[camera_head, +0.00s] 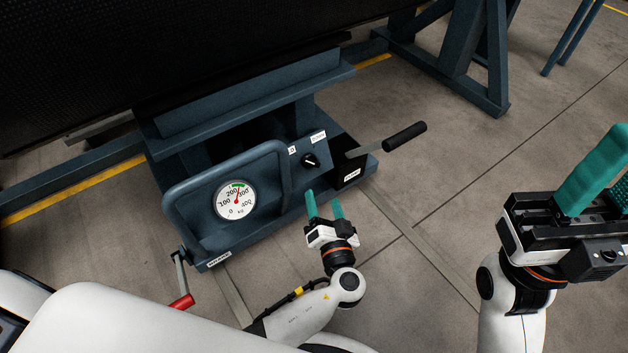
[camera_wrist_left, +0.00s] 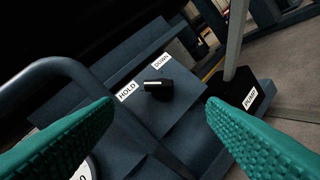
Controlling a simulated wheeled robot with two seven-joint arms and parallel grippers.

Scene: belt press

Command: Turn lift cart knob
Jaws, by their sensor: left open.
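The lift cart's small black knob (camera_head: 311,160) sits on the blue cart (camera_head: 225,232), right of the round gauge. In the left wrist view the knob (camera_wrist_left: 157,92) stands between the HOLD and DOWN labels, its pointer end towards HOLD. My left gripper (camera_head: 325,204) is below the knob in the head view. Its two green fingers are spread apart and empty, and in the left wrist view the knob shows beyond the gap between them (camera_wrist_left: 160,118). My right gripper (camera_head: 608,165) is at the right edge, with a green finger raised; its full opening is not clear.
A pump lever with a black grip (camera_head: 405,136) sticks out right of the knob. A curved blue handle (camera_head: 172,215) frames the gauge (camera_head: 235,200). A red-handled crank (camera_head: 182,302) hangs at lower left. Open floor (camera_head: 430,200) lies to the right.

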